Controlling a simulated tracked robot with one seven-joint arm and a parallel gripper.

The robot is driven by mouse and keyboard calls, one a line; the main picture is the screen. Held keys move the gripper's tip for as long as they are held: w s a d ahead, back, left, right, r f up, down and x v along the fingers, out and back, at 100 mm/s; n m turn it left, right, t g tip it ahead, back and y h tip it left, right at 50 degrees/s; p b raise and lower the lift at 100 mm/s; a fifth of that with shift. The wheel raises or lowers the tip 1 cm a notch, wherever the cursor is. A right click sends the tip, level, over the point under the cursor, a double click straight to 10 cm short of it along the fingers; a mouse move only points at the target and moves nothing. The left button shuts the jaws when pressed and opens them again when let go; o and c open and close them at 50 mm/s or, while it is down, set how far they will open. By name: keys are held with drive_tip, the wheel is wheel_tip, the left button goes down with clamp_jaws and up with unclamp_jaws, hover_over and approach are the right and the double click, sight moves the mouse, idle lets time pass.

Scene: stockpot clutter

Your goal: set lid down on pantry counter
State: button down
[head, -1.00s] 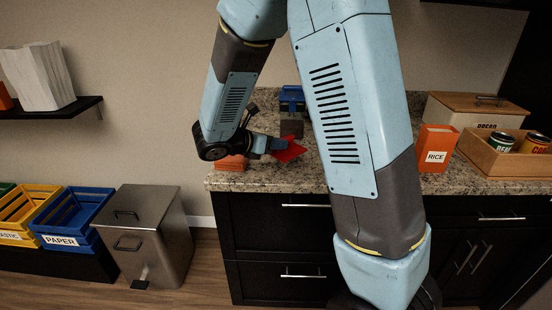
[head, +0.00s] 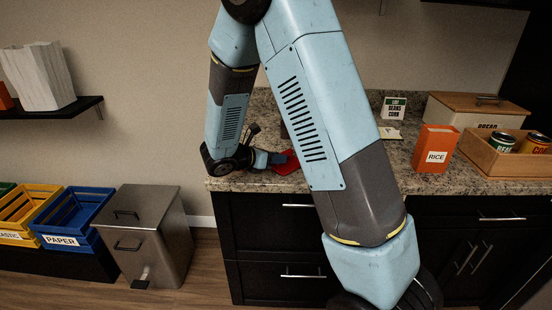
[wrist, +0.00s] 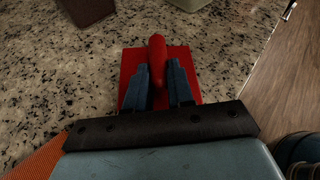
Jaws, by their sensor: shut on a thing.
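The red square lid (wrist: 130,66) has a rounded red handle (wrist: 157,55) on top. My gripper (wrist: 160,78) is shut on the lid's handle, one blue-grey finger on each side. In the head view the lid (head: 286,163) lies low and about level at the counter's front-left part, partly hidden by my arm; my gripper (head: 266,158) comes in from its left. The speckled pantry counter (head: 462,181) is directly under the lid; I cannot tell whether they touch.
A RICE box (head: 434,148), a wooden tray (head: 484,157) with cans, a bread box (head: 470,108) and a small sign (head: 394,107) stand on the right. A dark brown block (wrist: 85,8) is beyond the lid. An orange thing (wrist: 42,160) is close at lower left. The counter edge is at right.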

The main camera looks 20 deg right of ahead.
drive_tip(key=c, duration=1)
unclamp_jaws()
drive_tip(key=shift+f, duration=0.1)
